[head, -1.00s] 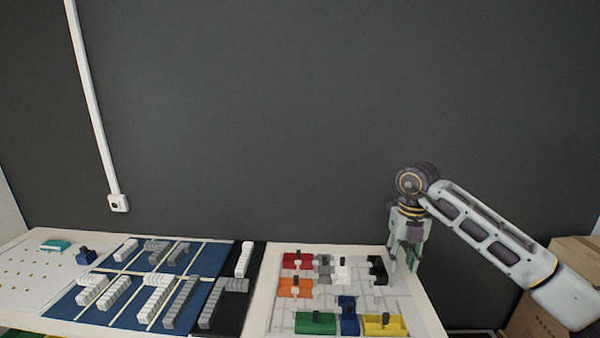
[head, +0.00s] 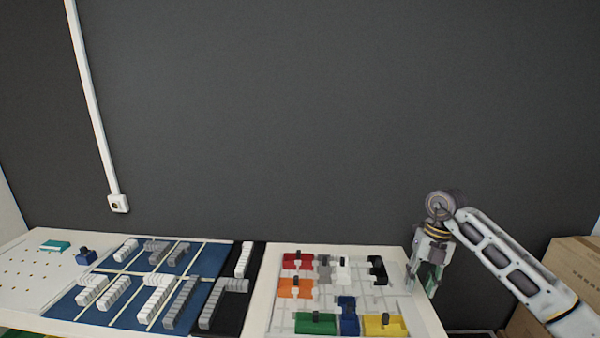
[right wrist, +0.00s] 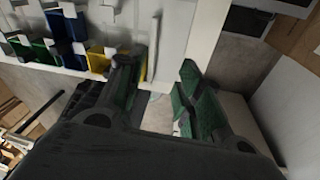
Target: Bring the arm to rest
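My right gripper (head: 428,283) hangs fingers down over the right edge of the table (head: 425,310). In the right wrist view its two green-padded fingers (right wrist: 160,95) stand apart with nothing between them. Past the fingertips I see the pale table edge and the floor. My right arm comes in from the lower right of the head view. My left gripper does not show.
Coloured blocks, such as the red block (head: 297,261), green block (head: 316,323) and yellow block (head: 385,326), sit on a light board left of the gripper. Grey block rows stand on blue mats (head: 118,320). Cardboard boxes (head: 575,262) stand at right.

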